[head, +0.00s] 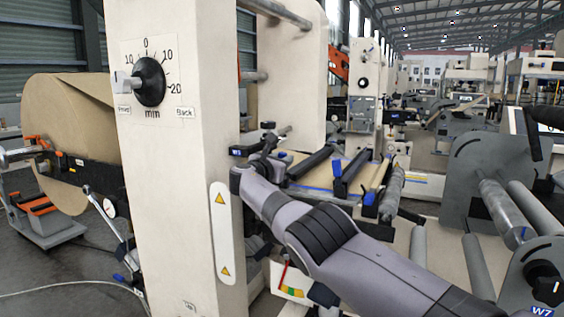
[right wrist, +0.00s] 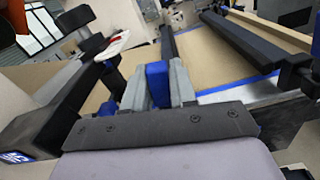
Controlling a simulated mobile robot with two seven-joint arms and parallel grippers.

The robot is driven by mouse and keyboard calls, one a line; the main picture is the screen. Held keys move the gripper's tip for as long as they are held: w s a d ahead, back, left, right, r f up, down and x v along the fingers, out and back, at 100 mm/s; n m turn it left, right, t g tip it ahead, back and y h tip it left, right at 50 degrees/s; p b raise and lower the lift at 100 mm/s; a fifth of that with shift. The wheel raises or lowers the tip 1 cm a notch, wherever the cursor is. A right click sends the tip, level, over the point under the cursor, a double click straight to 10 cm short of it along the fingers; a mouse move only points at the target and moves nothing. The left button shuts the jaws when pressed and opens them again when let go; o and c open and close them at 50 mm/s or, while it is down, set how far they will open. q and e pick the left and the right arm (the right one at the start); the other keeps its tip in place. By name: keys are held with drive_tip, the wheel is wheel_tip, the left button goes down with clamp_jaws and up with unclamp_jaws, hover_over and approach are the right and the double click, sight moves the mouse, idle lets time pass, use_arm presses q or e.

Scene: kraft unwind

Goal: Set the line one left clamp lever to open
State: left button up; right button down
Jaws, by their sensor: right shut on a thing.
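My right arm reaches in from the lower right in the head view, and its gripper (head: 266,150) is beside the white post, at the near end of a black clamp bar. In the right wrist view the gripper (right wrist: 158,90) is shut on a blue-gripped lever (right wrist: 157,80), which appears to be the left clamp lever. The blue grip stands between the two grey fingers. A black clamp bar (right wrist: 62,108) with a blue label lies just left of the fingers. The lever's pivot and lower part are hidden, so its exact angle cannot be told. My left gripper is not in view.
A white post (head: 180,200) with a black dial (head: 150,82) stands close at left. A brown paper roll (head: 70,120) is behind it. Another black bar (right wrist: 240,42) lies over brown paper to the right. Grey rollers (head: 505,215) and a side plate stand at right.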

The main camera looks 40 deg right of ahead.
idle(0.5)
drive_tip(key=c, duration=1)
unclamp_jaws()
drive_tip(key=shift+w, duration=0.1)
drive_tip(key=shift+a, duration=0.1)
drive_tip(key=shift+a+r+p, duration=0.1)
drive_tip(key=shift+a+p, duration=0.3)
drive_tip(key=shift+p, duration=0.3)
drive_tip(key=p+v, duration=0.1)
drive_tip(key=v, duration=0.5)
drive_tip(key=shift+s, duration=0.25)
